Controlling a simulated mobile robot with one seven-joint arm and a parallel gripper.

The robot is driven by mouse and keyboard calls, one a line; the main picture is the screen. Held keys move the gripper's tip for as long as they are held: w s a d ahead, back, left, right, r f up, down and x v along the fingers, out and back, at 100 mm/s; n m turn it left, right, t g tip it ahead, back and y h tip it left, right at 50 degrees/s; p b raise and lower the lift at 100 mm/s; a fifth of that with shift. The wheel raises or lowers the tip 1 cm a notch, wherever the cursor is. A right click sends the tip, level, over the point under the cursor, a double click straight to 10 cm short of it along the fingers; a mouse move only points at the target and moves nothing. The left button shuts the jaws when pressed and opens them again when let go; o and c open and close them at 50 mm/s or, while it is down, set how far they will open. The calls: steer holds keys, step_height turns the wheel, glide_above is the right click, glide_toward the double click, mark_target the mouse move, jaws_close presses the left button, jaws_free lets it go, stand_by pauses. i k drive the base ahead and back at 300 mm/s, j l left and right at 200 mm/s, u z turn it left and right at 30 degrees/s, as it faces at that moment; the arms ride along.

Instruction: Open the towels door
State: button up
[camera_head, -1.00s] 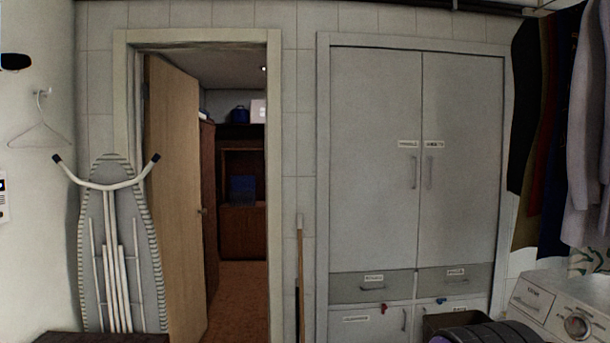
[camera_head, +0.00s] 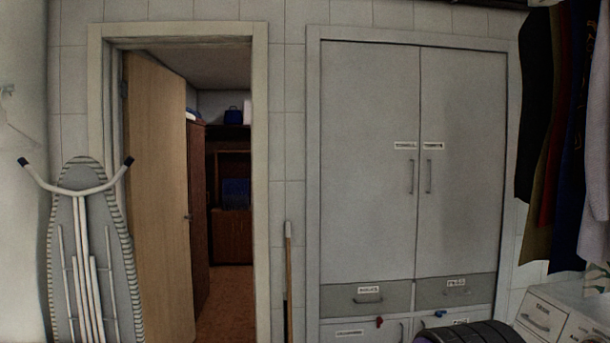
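A tall grey cupboard stands against the tiled wall in the head view. It has two upper doors side by side, a left door (camera_head: 370,220) and a right door (camera_head: 465,220), both shut. Each has a small white label by the middle seam, the left label (camera_head: 405,145) and the right label (camera_head: 433,146). The lettering is too blurred to tell surely which says towels. A vertical bar handle sits below each label, the left handle (camera_head: 411,177) and the right handle (camera_head: 429,177). My gripper is not in view.
Below are labelled drawers (camera_head: 367,295) and lower doors. A broomstick (camera_head: 288,270) leans left of the cupboard. A wooden door (camera_head: 160,200) stands open, with an ironing board (camera_head: 85,250) beside it. Hanging clothes (camera_head: 560,140) and a white washer (camera_head: 560,315) are at right.

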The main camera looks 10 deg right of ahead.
mark_target(370, 93)
steer(key=i+l+u, duration=0.3)
steer(key=i+l, duration=1.15)
